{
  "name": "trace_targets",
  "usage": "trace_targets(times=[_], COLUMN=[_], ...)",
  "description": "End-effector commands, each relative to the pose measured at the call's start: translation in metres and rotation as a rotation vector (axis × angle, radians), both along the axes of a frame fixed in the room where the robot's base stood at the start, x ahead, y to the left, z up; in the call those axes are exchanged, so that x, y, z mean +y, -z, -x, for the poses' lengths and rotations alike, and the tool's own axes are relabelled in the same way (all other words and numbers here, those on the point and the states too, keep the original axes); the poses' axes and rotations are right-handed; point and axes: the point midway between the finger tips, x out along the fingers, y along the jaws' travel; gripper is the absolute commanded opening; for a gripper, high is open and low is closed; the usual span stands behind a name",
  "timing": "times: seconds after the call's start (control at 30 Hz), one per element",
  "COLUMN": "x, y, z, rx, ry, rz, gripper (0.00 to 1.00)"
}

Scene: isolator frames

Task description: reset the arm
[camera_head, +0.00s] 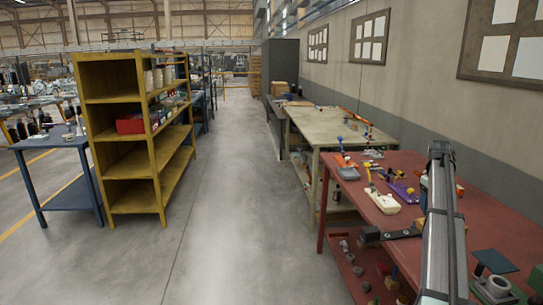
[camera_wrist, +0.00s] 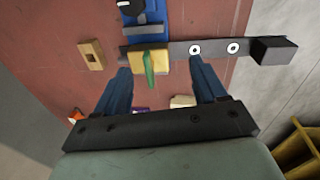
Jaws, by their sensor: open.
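My gripper (camera_wrist: 162,68) shows in the wrist view with its two blue fingers wide apart and nothing held between them. It points at the red table (camera_wrist: 60,50). A yellow block (camera_wrist: 149,60) with a green piece (camera_wrist: 149,75) shows beyond the gap between the fingertips; how far below them it is, I cannot tell. A dark bar (camera_wrist: 215,46) with two white rings and a black end block (camera_wrist: 273,50) runs beside it. In the head view my grey arm stands over the red table (camera_head: 405,163) at right; the gripper cannot be made out there.
A wooden square (camera_wrist: 91,55) with a hole and a blue-black part (camera_wrist: 140,18) lie near the fingers. A white part (camera_head: 382,201) and several small parts lie on the table. A pale workbench (camera_head: 325,122) stands behind. The aisle (camera_head: 235,200) is clear, with a yellow shelf (camera_head: 125,99) at left.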

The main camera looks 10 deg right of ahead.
Motion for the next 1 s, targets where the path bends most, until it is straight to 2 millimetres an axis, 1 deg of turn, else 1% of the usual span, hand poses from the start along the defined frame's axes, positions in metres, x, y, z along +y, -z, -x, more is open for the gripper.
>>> trace_targets(times=[0.03,0.17,0.2,0.27,0.3,0.37,0.4,0.47,0.5,0.57,0.6,0.67,0.7,0.73,0.8,0.87,0.9,0.97,1.0], x=[0.023,0.067,0.082,0.105,0.121,0.145,0.161,0.187,0.205,0.231,0.246,0.265,0.276,0.284,0.299,0.31,0.317,0.327,0.333], y=[0.014,0.042,0.05,0.064,0.073,0.087,0.097,0.116,0.13,0.154,0.17,0.195,0.212,0.224,0.254,0.279,0.295,0.319,0.335], z=[-0.015,-0.051,-0.061,-0.075,-0.083,-0.093,-0.099,-0.106,-0.108,-0.108,-0.107,-0.101,-0.095,-0.091,-0.077,-0.064,-0.054,-0.038,-0.026], rx=[-0.01,-0.048,-0.06,-0.079,-0.092,-0.109,-0.12,-0.134,-0.143,-0.152,-0.154,-0.154,-0.148,-0.145,-0.13,-0.114,-0.102,-0.082,-0.068], ry=[-0.024,-0.079,-0.098,-0.13,-0.15,-0.181,-0.203,-0.236,-0.258,-0.288,-0.302,-0.318,-0.326,-0.328,-0.331,-0.328,-0.325,-0.316,-0.311], rz=[0.037,0.137,0.166,0.208,0.232,0.267,0.289,0.316,0.33,0.346,0.35,0.348,0.343,0.337,0.319,0.3,0.287,0.264,0.249], gripper=[0.71,0.71,0.71,0.71,0.71,0.71,0.71,0.71,0.71,0.71,0.71,0.71,0.71,0.71,0.71,0.71,0.71,0.71,0.71])
